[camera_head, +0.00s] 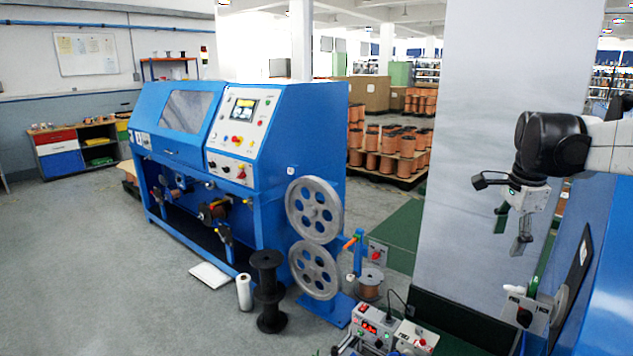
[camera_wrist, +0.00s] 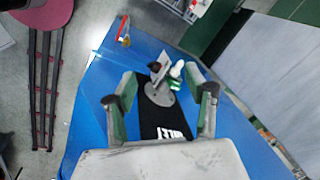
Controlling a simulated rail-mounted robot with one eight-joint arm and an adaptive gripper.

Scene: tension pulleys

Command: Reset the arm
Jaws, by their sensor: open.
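My gripper (camera_head: 512,235) hangs at the right of the head view, pointing down, with its fingers apart and nothing between them. It is in the air in front of the pale pillar (camera_head: 480,120), beside the blue cabinet (camera_head: 605,290) at the right edge. In the wrist view my gripper (camera_wrist: 163,95) shows two green-and-grey fingers spread wide over a blue surface (camera_wrist: 95,125). A black panel (camera_wrist: 150,122) with white lettering and a grey round part (camera_wrist: 158,92) with a white and green piece appear beyond and between the fingers, apart from them.
A large blue machine (camera_head: 245,140) with two grey wheels (camera_head: 314,210) stands left of centre. A black spool (camera_head: 268,290) and white roll (camera_head: 244,292) stand on the floor. Control boxes (camera_head: 375,325) sit at the bottom. The left floor is clear.

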